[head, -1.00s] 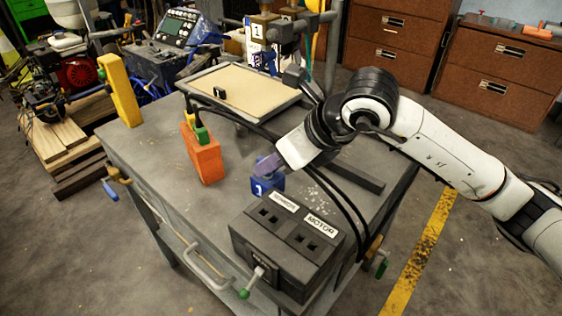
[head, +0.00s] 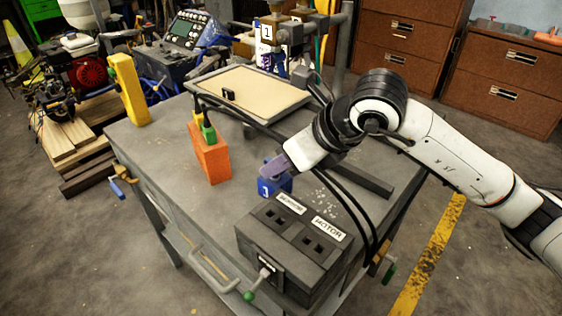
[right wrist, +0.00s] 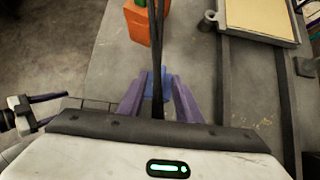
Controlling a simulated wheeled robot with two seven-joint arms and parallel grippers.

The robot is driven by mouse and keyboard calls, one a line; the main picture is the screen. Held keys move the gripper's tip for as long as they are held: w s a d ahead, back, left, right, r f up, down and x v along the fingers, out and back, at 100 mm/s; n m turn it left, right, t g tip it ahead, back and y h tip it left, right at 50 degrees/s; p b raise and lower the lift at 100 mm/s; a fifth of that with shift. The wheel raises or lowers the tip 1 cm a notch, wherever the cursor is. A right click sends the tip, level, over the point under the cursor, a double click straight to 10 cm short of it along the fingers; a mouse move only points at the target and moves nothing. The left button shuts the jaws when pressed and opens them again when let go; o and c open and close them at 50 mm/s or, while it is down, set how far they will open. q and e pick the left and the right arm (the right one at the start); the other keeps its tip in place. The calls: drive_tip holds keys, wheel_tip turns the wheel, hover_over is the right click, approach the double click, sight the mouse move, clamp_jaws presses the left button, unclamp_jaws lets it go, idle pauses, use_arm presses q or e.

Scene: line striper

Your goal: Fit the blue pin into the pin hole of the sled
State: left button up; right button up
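A blue block marked 1 (head: 270,187) stands on the grey cart top, just behind the black switch box; I take it to be the blue pin or its holder. My right gripper (head: 274,168) is at its top, purple fingers pointing down. In the right wrist view the fingers (right wrist: 158,92) stand apart with blue (right wrist: 156,84) between them, partly hidden by a black cable; I cannot tell whether they press on it. My left gripper (right wrist: 42,108) seems to show at that view's left edge, away from the cart. I cannot make out the sled's pin hole.
An orange block (head: 211,160) with green and yellow tops stands left of my right gripper. The switch box (head: 290,248) labelled MOTOR is in front. Black cables (head: 345,192) arch beside the gripper. A beige tray (head: 250,92) lies behind, a yellow block (head: 128,90) far left.

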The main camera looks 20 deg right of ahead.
use_arm(q)
drive_tip(key=shift+w+r, duration=0.1)
drive_tip(key=shift+w, duration=0.1)
use_arm(e)
clamp_jaws()
use_arm(q)
drive_tip(key=shift+w, duration=0.1)
drive_tip(key=shift+s+r, duration=0.1)
drive_tip(key=shift+s, duration=0.25)
use_arm(e)
drive_tip(key=shift+r, duration=0.65)
drive_tip(key=shift+r+p, duration=1.25)
drive_tip(key=shift+r, duration=0.4)
drive_tip(key=shift+r+p, duration=0.6)
drive_tip(key=shift+r, duration=0.6)
use_arm(q)
wheel_tip(320, 180, up, 4)
drive_tip(key=shift+f, duration=0.2)
